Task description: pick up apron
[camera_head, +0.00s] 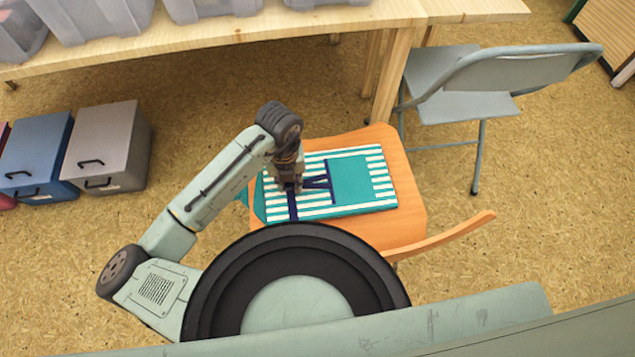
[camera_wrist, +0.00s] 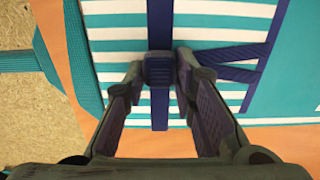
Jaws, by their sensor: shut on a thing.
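The apron (camera_head: 355,180) is a flat, folded teal cloth with white stripes and dark blue straps. It lies on the seat of an orange chair (camera_head: 408,200). My gripper (camera_head: 291,184) reaches down onto the left part of the apron, at the straps. In the wrist view my gripper (camera_wrist: 157,75) has its fingertips close together on a dark blue strap of the apron (camera_wrist: 115,45). The apron looks flat on the seat, and I cannot tell whether any of it is raised. A teal edge of it hangs at the left side of the seat.
A wooden table (camera_head: 200,38) with grey plastic bins (camera_head: 100,15) stands behind. A grey folding chair (camera_head: 460,90) is at the back right. Blue (camera_head: 38,158) and grey (camera_head: 108,148) drawer boxes stand on the floor at left. The orange chair's backrest (camera_head: 445,237) curves at front right.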

